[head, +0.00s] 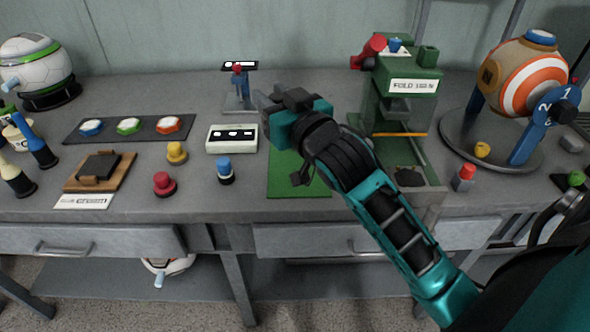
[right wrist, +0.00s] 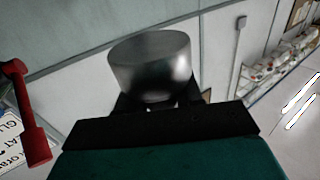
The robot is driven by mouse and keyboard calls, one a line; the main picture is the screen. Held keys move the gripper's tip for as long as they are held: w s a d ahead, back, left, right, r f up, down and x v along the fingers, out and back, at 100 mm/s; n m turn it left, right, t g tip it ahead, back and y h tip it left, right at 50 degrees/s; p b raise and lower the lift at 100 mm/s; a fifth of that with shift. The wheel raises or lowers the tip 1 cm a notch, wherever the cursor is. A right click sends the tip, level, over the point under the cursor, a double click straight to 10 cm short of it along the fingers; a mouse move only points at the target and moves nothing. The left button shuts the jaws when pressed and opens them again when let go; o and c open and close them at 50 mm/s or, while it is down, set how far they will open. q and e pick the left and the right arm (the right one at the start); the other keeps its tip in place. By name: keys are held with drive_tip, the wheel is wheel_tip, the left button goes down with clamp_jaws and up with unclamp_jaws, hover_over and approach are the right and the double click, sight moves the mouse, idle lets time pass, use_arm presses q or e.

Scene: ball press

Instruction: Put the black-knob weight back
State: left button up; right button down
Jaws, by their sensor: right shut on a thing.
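My right gripper (head: 268,102) is raised above the middle of the table, just right of a small blue stand with a red top (head: 239,88). In the right wrist view my right gripper's dark fingers are shut on a smooth silver metal cylinder (right wrist: 150,65), apparently the weight. Its black knob is not visible, perhaps hidden between the fingers. In the head view the held cylinder is hard to make out against the gripper. My left gripper is not in view.
A green press (head: 405,105) stands right of my forearm, and a striped ball (head: 530,70) is on a round base. A white box (head: 232,139), yellow-topped piece (head: 176,153), red piece (head: 164,184) and blue-topped piece (head: 225,170) stand front left. A green mat (head: 290,182) lies below my arm.

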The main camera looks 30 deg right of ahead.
drive_tip(key=f+b, duration=0.2)
drive_tip(key=f, duration=0.3)
drive_tip(key=d+f+b, duration=0.1)
drive_tip(key=f+b, duration=0.2)
drive_tip(key=f, duration=0.3)
drive_tip(key=w+f+b, duration=0.1)
drive_tip(key=f+b, duration=0.1)
drive_tip(key=f, duration=0.3)
drive_tip(key=shift+w+d+f, duration=0.1)
drive_tip(key=shift+d+f, duration=0.2)
drive_tip(key=shift+d, duration=0.1)
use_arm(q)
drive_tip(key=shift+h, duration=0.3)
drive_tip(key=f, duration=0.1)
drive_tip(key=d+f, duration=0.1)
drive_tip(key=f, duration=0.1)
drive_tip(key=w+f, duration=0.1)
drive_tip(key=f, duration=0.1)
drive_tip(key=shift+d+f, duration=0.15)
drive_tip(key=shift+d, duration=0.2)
use_arm(e)
drive_tip(key=shift+f, duration=0.3)
use_arm(q)
drive_tip(key=shift+b, duration=0.3)
use_arm(e)
drive_tip(key=shift+f, duration=0.15)
